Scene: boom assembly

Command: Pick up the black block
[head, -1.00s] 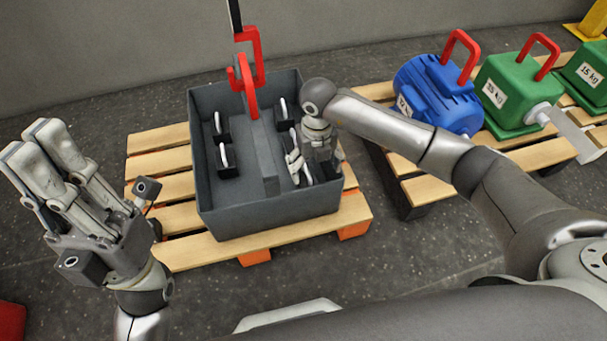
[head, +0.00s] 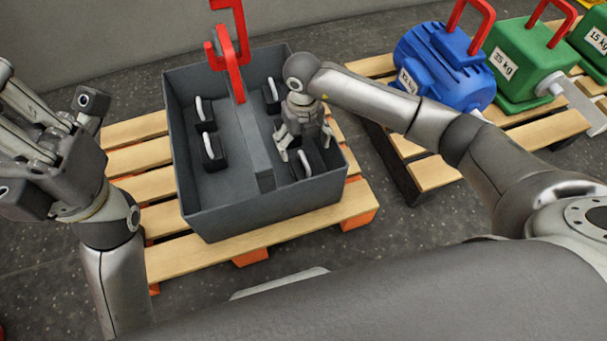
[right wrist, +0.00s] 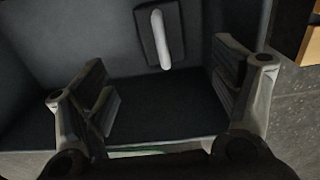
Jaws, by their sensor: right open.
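Several black blocks with pale handles sit in the dark grey crate (head: 255,212). Two blocks, a far one (head: 205,112) and a near one (head: 213,150), stand in its left compartment. In the right compartment, one block (head: 272,96) is at the back and another (head: 307,164) is near the front. My right gripper (head: 304,150) is open and empty over the right compartment, close to the front block. In the right wrist view, a black block (right wrist: 153,38) shows beyond the open fingers (right wrist: 165,92), not between them. My left gripper (head: 45,135) is at the left edge, partly cut off.
The crate stands on a wooden pallet (head: 140,183), with a central divider and a red hook (head: 232,60) above. A second pallet (head: 437,172) at right carries a blue motor (head: 440,68) and green weights (head: 520,65).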

